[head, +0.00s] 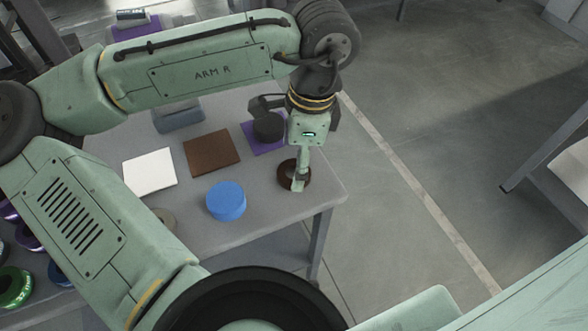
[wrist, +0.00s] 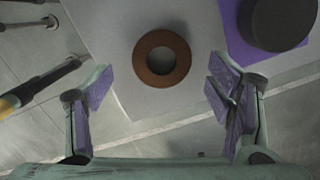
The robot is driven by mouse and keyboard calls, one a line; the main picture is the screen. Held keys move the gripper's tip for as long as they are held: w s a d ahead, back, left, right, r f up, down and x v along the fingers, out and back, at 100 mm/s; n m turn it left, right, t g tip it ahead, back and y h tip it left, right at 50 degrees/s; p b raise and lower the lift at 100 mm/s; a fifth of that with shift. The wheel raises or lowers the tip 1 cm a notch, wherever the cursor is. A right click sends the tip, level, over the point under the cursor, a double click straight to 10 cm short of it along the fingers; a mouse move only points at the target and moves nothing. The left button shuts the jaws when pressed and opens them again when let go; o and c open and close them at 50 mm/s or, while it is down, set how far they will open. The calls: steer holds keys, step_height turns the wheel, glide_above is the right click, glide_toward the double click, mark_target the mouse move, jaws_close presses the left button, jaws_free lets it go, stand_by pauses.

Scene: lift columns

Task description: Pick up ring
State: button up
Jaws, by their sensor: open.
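A brown ring (head: 283,175) lies flat on the grey table (head: 262,215) near its right corner. In the wrist view the ring (wrist: 143,72) shows whole, with grey tabletop through its hole. My gripper (head: 299,185) is over the ring in the head view and hides part of it. In the wrist view my gripper (wrist: 160,90) is open, with one purple-padded finger to each side of the ring. The fingers appear apart from the ring, and nothing is between the pads. The height above the table is hard to tell.
A blue disc (head: 226,202), a brown square (head: 211,153) and a white square (head: 150,171) lie on the table. A dark cylinder (wrist: 283,22) stands on a purple square (wrist: 236,40) close to the ring. Open floor (head: 420,120) lies right of the table.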

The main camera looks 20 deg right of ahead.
steer(key=shift+w+f, duration=0.1)
steer(key=shift+f, duration=1.3)
steer(key=shift+c, duration=0.3)
steer(key=c, duration=1.2)
